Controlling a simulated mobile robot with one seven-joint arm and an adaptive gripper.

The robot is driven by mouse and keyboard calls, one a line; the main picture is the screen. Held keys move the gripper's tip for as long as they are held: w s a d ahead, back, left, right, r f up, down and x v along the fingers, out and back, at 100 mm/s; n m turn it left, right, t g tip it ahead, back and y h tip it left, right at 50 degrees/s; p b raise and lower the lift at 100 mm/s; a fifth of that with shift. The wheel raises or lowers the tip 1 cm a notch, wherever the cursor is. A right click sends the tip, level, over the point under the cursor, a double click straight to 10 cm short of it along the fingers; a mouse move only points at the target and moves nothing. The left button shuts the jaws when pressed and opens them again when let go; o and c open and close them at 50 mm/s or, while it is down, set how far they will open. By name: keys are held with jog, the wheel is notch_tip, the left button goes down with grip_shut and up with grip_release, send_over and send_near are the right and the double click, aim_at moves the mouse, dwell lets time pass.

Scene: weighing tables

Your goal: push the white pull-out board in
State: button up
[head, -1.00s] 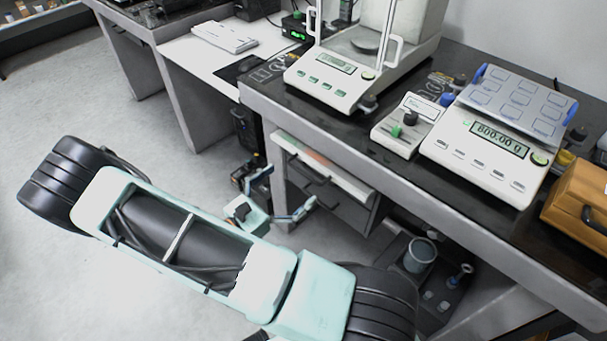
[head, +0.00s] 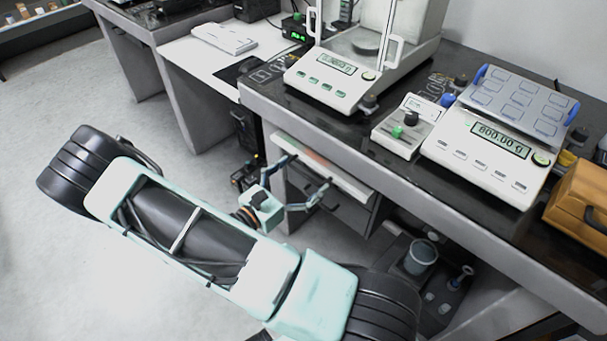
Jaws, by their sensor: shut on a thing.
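The white pull-out board (head: 350,184) shows as a pale strip under the front edge of the black-topped weighing table, above a grey drawer. A reddish patch shows on its upper surface. My gripper (head: 310,174) is at the board's front edge, its two fingers spread along that edge and in contact with it near its left and middle part. The fingers stand apart, with the board between or against the tips; the exact contact is too small to see. The board's inner part is hidden under the tabletop.
The table (head: 300,118) bears an analytical balance (head: 330,78), a small control box (head: 402,135) and a larger scale (head: 485,155). A wooden case (head: 580,200) stands at the right. A grey drawer (head: 345,212) sits below the board. Open floor lies to the left.

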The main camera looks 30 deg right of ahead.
aim_at(315, 166)
jog(key=c, duration=0.3)
jog(key=x, duration=0.5)
jog(key=shift+d+p, duration=0.35)
jog(key=shift+p, duration=0.05)
jog(key=o, duration=1.4)
jog(key=shift+w+d, duration=0.1)
jog(key=v, duration=1.2)
